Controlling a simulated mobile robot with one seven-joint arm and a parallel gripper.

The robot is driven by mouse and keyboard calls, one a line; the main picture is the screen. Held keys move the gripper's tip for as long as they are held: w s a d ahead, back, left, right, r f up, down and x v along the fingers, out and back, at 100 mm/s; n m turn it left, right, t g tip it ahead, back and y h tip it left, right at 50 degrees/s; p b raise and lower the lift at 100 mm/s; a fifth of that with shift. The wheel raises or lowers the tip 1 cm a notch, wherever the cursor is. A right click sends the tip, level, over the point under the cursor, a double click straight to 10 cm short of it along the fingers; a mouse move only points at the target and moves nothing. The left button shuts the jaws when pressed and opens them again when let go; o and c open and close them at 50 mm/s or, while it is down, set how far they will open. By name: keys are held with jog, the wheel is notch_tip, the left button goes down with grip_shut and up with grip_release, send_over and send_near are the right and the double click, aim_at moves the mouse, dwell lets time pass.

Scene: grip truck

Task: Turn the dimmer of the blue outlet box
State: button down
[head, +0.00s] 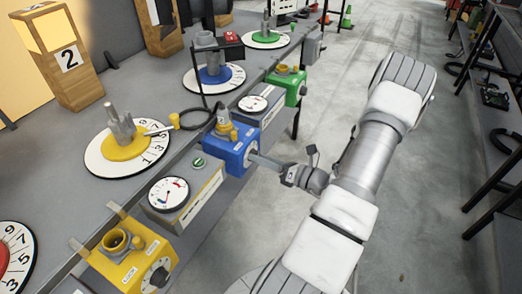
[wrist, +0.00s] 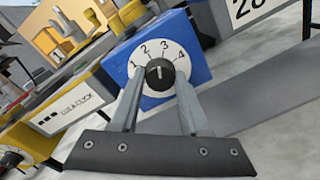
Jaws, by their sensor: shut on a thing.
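The blue outlet box (head: 237,152) stands at the edge of the bench, between a grey meter unit and another grey unit. In the wrist view, the blue box (wrist: 199,38) faces me with a white round dial (wrist: 146,57) numbered 1 to 4. The black dimmer knob (wrist: 156,72) sits at its centre, its white mark pointing roughly up, between 2 and 3. My gripper (wrist: 158,85) is shut on the knob, one finger on each side. In the head view, my gripper (head: 256,159) reaches the box's right face from the aisle; the knob is hidden there.
A yellow box (head: 131,256) with its own black knob and a green box (head: 288,84) stand along the same bench edge. A grey meter unit (head: 186,190) is beside the blue box. The aisle floor (head: 330,100) is open; shelving lines the right.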

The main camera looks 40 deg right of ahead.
jog(key=shift+m+p, duration=1.35)
jog(key=shift+m, duration=0.15)
jog(key=shift+c, duration=1.9)
grip_release()
jog(key=p+v, duration=0.1)
jog(key=v, duration=1.6)
jog(key=shift+s+r, duration=0.2)
jog(key=shift+d, duration=0.15)
